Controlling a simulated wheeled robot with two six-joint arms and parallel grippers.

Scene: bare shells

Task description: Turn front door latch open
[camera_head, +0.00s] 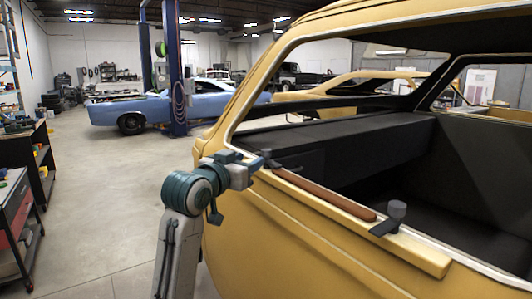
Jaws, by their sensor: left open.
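The yellow car shell (300,240) fills the right side, with its window opening facing me. A dark grey latch (396,210), a round knob over a flat lever, stands on the sill in the right half. A second, smaller dark latch-like piece (268,156) sits at the sill's left end. I cannot tell which one is the front door latch. My left gripper (257,164) is open at that left piece, very close to it; whether they touch is unclear. My right gripper is out of view.
A brown strip (320,194) lies along the sill between the two dark pieces. A dark box-like interior (345,140) lies behind the sill. A tool cart (18,225) stands at the left edge. Open concrete floor (110,200) lies left of the car.

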